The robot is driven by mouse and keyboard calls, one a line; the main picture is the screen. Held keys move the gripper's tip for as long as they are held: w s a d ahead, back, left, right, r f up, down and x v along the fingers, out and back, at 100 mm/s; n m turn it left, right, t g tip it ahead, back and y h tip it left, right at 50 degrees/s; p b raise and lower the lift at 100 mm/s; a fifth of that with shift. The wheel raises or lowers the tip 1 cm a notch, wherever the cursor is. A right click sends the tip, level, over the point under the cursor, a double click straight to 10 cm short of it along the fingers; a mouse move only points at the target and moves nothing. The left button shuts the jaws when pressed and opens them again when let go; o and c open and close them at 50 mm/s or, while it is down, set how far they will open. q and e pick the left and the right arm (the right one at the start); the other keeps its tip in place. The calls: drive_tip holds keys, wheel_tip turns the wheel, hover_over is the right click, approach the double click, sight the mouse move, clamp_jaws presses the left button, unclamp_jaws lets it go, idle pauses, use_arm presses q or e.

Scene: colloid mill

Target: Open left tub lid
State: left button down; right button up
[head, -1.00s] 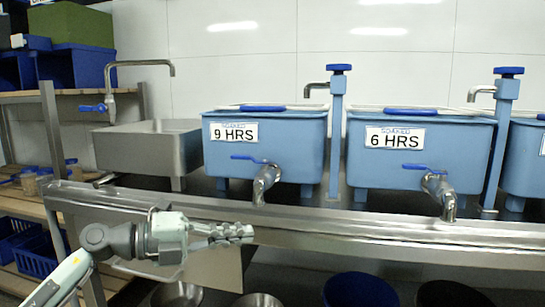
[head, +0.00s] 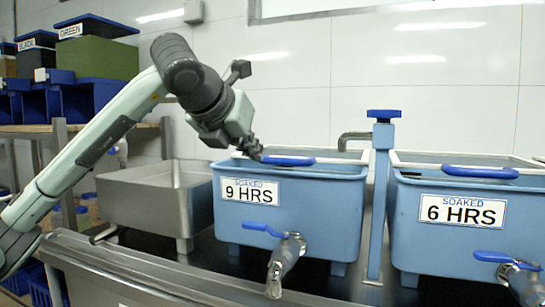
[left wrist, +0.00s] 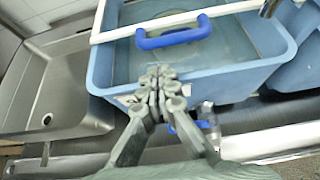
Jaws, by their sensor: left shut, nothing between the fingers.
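The left tub (head: 300,212) is blue with a "SOAKED 9 HRS" label and stands on the steel counter. Its lid (left wrist: 225,50) looks clear, with a white frame, and lies on the tub in the left wrist view. The blue lid handle (head: 289,160) is at the front edge; it also shows in the left wrist view (left wrist: 173,35). My left gripper (head: 252,152) is shut and empty, just left of the handle at the tub's front rim. In the left wrist view the fingertips (left wrist: 159,76) are together, apart from the handle in the picture. My right gripper is not in view.
A steel sink (head: 160,195) is left of the tub. A second blue tub (head: 465,235), labelled 6 HRS, stands to the right, with a blue post (head: 378,200) between. A tap with a blue lever (head: 285,262) sticks out in front.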

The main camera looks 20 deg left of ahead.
use_arm(q)
drive_tip(key=x, duration=0.8)
drive_tip(key=shift+w+f+p, duration=0.15)
drive_tip(key=shift+f+p, duration=0.05)
drive_tip(key=shift+p, duration=0.1)
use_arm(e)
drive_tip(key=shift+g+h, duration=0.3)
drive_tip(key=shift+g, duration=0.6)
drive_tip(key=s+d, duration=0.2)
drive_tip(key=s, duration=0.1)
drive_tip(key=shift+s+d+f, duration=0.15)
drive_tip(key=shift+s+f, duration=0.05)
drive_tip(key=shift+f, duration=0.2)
